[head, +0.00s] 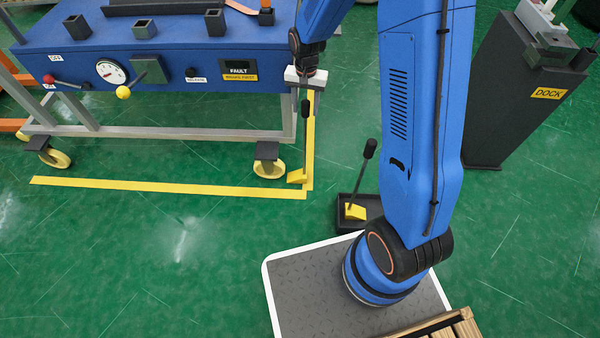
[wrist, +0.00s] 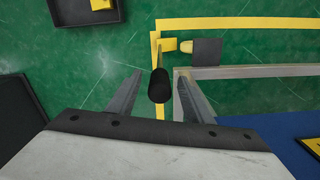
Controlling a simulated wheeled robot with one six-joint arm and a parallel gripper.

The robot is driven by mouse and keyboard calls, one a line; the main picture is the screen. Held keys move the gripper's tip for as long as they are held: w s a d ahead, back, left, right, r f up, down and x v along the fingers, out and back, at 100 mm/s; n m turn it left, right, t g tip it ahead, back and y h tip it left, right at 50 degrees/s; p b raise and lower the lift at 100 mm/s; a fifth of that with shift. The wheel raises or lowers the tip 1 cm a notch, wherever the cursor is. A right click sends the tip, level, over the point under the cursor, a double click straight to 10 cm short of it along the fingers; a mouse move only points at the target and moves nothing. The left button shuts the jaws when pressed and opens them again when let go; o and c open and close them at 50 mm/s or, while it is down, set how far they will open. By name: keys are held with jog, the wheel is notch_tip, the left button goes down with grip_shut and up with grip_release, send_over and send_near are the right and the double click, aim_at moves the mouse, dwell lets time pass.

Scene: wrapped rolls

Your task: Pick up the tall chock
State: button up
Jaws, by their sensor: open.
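A chock with a yellow wedge and a tall black handle (head: 304,125) stands on the floor beside the cart's caster, its handle upright. In the wrist view the handle's black end (wrist: 159,87) shows between my fingers, with the yellow wedge (wrist: 168,45) beyond it. My gripper (head: 305,84) is above this chock, fingers spread on either side of the handle in the wrist view (wrist: 157,92), not visibly touching it. A second chock (head: 356,211) with a black handle sits in a dark tray (head: 345,227); its wedge also shows in the wrist view (wrist: 102,4).
The blue cart (head: 180,50) stands left of my gripper, its caster (head: 268,168) close to the chock. Yellow floor tape (head: 170,188) runs around the cart's corner. A dark dock (head: 520,100) stands at the right. Green floor is clear in front of the cart.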

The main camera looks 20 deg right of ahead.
jog(key=shift+f, duration=0.3)
grip_shut()
jog(key=shift+r, duration=0.1)
dwell(1.1)
